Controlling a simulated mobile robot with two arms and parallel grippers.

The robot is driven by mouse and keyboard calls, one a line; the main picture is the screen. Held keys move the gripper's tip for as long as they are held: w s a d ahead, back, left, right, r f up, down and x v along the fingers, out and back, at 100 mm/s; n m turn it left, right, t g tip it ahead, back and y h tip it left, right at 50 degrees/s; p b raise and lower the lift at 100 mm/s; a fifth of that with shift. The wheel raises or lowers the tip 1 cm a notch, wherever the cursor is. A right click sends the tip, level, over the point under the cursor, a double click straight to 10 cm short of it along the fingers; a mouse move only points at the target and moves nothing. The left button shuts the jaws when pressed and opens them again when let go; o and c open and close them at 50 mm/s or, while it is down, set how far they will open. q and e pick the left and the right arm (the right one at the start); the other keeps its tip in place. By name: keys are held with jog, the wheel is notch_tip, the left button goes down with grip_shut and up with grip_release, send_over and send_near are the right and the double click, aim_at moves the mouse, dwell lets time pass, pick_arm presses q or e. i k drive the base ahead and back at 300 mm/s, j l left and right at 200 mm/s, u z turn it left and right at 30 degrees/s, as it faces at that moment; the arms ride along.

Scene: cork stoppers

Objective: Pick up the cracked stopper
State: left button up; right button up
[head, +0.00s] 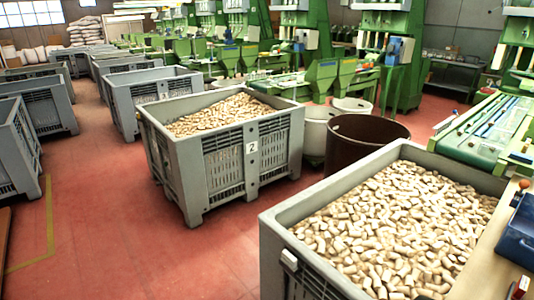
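Many pale tan cork stoppers (395,225) fill a large grey crate (268,255) at the front right. More stoppers (215,113) lie heaped in a second grey crate (175,165) with a label "2" near the middle. The single stoppers are small, and I cannot tell a cracked one among them. Neither of my grippers shows in the head view.
Other grey crates (125,100) stand in a row at the left and back. A brown round tub (340,150) and pale tubs stand between the two full crates. Green machines (410,50) line the back. A blue bin (518,230) sits at the right edge. Red floor (120,220) is clear at the left.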

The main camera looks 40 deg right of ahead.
aim_at(335, 245)
jog(key=i+z, duration=0.15)
jog(key=i, duration=0.4)
jog(key=i+z, duration=0.15)
jog(key=i, duration=0.4)
jog(key=i+z, duration=0.15)
jog(key=i, duration=0.4)
jog(key=i+j+z, duration=0.15)
jog(key=i, duration=0.4)
jog(key=i+z, duration=0.65)
jog(key=z, duration=0.15)
jog(key=i+j+z, duration=0.2)
jog(key=z, duration=0.25)
jog(key=i+j+z, duration=0.4)
jog(key=k+l, duration=0.05)
jog(key=l, duration=0.05)
